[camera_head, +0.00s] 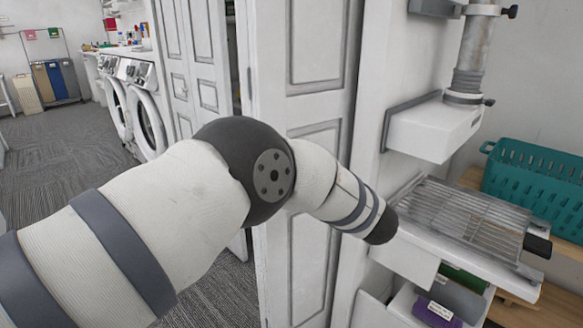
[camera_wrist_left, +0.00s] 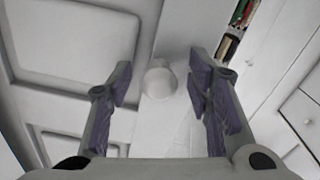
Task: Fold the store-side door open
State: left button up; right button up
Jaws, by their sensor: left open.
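A white panelled folding door stands in the middle of the head view, with a near panel (camera_head: 308,90) and another white panel (camera_head: 205,45) further back to the left. A dark gap shows between them. In the left wrist view a round white knob (camera_wrist_left: 158,82) sits on a white door panel (camera_wrist_left: 75,45). My left gripper (camera_wrist_left: 160,95) is open, with the knob between its fingers in the picture; I cannot tell whether they touch it. In the head view my left arm crosses in front of the near panel and hides part of it; its gripper is hidden there.
White washing machines (camera_head: 147,120) stand at the left beyond the door. At the right are a white fixture with a metal rack (camera_head: 455,215), a teal basket (camera_head: 535,185) and a purple box (camera_head: 437,311). Grey carpet (camera_head: 45,155) is clear at the left.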

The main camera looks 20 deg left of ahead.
pick_arm(q)
jog(key=v, duration=0.7)
jog(key=shift+d, duration=0.2)
jog(key=shift+s, duration=0.15)
